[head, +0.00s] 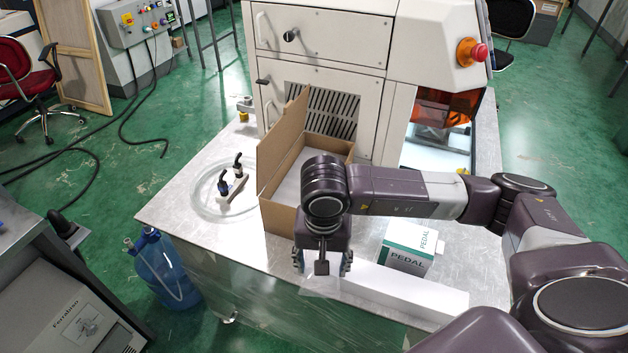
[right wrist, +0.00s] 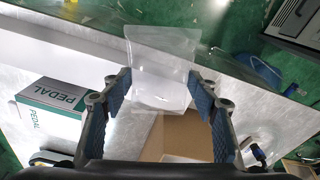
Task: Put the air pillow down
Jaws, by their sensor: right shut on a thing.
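The air pillow is a clear, see-through pouch. It shows in the right wrist view (right wrist: 163,72) between the blue-padded fingers of my right gripper (right wrist: 160,85), which is shut on it. In the head view my right gripper (head: 322,264) points down near the front edge of the metal table, just in front of an open cardboard box (head: 270,213). The pillow (head: 320,286) shows faintly below the fingers there, largely hidden by my wrist. I cannot tell its exact height above the table. My left gripper is not in view.
The metal table (head: 180,216) also holds a green and white PEDAL box (head: 408,247), a long white block (head: 400,290) and a coiled clear tube with fittings (head: 233,180). A large white machine (head: 325,40) stands behind. A blue water bottle (head: 168,270) stands on the floor at left.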

